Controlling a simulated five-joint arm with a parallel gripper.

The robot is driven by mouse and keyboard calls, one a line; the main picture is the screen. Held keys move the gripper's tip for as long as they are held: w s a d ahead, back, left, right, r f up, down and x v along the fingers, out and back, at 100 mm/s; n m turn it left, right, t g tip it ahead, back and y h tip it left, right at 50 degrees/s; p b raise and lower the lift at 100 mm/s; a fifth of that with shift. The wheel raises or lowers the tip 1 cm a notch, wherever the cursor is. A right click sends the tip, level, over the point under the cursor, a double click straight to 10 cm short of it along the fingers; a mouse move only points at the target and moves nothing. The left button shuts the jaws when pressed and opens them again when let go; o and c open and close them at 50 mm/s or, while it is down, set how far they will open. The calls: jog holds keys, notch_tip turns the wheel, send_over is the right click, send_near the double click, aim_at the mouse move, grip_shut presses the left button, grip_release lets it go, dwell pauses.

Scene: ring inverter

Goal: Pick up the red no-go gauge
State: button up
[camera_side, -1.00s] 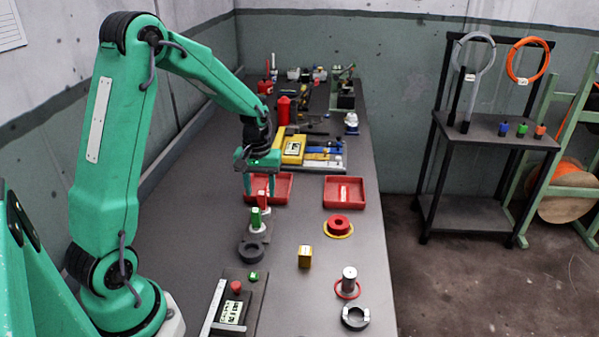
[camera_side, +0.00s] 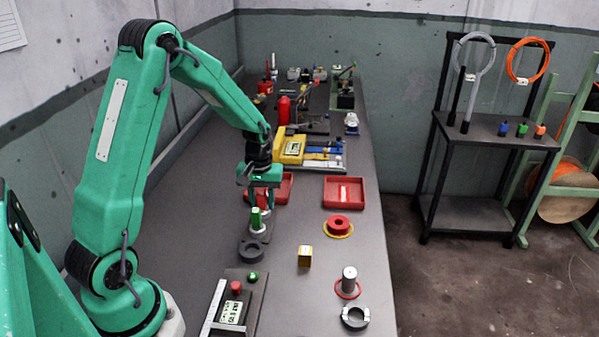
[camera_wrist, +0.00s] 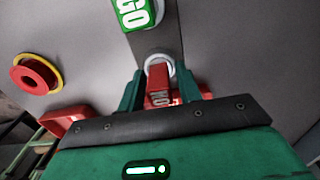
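The red no-go gauge (camera_wrist: 160,97) stands upright between the two fingers of my gripper (camera_wrist: 160,84) in the wrist view, its lettering partly visible. The fingers are on either side of its red handle and look open, apart from it. In the side view my gripper (camera_side: 259,192) is low over the gauge stand and hides most of the red gauge. The green go gauge (camera_side: 256,219) stands just in front of it; it also shows at the top of the wrist view (camera_wrist: 138,12).
A dark grey ring (camera_side: 250,251) lies in front of the stand. A red tray (camera_side: 344,192) is to the right, with another tray behind my gripper. A red ring on a yellow disc (camera_side: 338,225) and a yellow box (camera_side: 305,257) are also to the right, with bare table between.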

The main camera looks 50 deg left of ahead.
aim_at(263, 193)
jog(key=c, duration=0.6)
jog(key=shift+r, duration=0.15)
jog(key=shift+r, duration=0.5)
jog(key=r, duration=0.3)
jog(key=shift+d+r, duration=0.15)
jog(key=shift+d, duration=0.1)
jog(key=s+d+r, duration=0.2)
jog(key=d+r, duration=0.4)
jog(key=d, duration=0.5)
jog(key=shift+r, duration=0.25)
jog(key=shift+w, duration=0.1)
jog(key=w+d+f, duration=0.1)
jog(key=w+d, duration=0.1)
jog(key=w, duration=0.5)
jog(key=w+d+f, duration=0.1)
jog(key=w+d, duration=0.1)
jog(key=w, duration=0.5)
jog(key=shift+w+d+f, duration=0.15)
jog(key=shift+w+d, duration=0.15)
jog(key=shift+d, duration=0.1)
